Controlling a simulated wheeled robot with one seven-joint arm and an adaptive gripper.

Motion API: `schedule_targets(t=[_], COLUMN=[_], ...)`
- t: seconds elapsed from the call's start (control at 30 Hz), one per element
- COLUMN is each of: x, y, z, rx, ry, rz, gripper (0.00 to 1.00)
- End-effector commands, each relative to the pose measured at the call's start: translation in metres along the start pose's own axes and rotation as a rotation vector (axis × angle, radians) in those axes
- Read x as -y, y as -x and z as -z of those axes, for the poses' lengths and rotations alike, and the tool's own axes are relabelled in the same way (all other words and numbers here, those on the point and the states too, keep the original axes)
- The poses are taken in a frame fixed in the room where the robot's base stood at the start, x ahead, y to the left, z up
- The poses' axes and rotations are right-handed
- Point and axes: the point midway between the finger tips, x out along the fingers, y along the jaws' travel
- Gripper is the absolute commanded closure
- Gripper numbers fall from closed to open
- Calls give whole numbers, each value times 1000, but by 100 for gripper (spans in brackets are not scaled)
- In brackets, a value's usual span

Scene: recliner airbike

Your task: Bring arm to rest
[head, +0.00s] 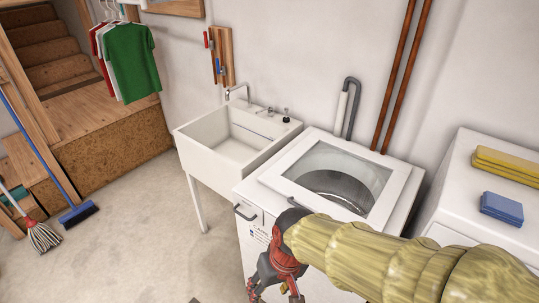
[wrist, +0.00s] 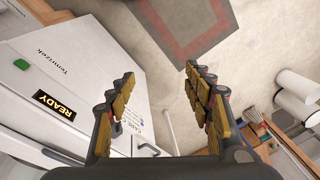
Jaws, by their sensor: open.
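My gripper (head: 274,291) hangs in front of the white top-loading washer (head: 250,240), at the lower middle of the head view. The arm reaches in from the lower right in a yellowish sleeve. In the wrist view my gripper (wrist: 158,98) has its two padded fingers wide apart with nothing between them. Past the fingers are the bare floor (wrist: 160,70) and the white front of an appliance (wrist: 75,75) with a "READY" label. The lower tips of the gripper are near the bottom edge of the head view.
A white utility sink (head: 225,140) stands left of the washer. A second white appliance (head: 455,190) at right bears yellow cloths (head: 508,165) and a blue block (head: 501,208). A broom (head: 78,214) and mop (head: 43,237) stand at left. The floor (head: 140,220) between is clear.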

Motion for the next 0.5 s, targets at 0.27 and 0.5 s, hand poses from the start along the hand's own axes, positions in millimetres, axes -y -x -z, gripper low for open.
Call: schedule_targets(t=[0.27,0.5], x=[-97,-134], y=[96,162], z=[-56,-71], rx=[-166,-384], ry=[-84,-231], rz=[-160,-226], gripper=[49,49])
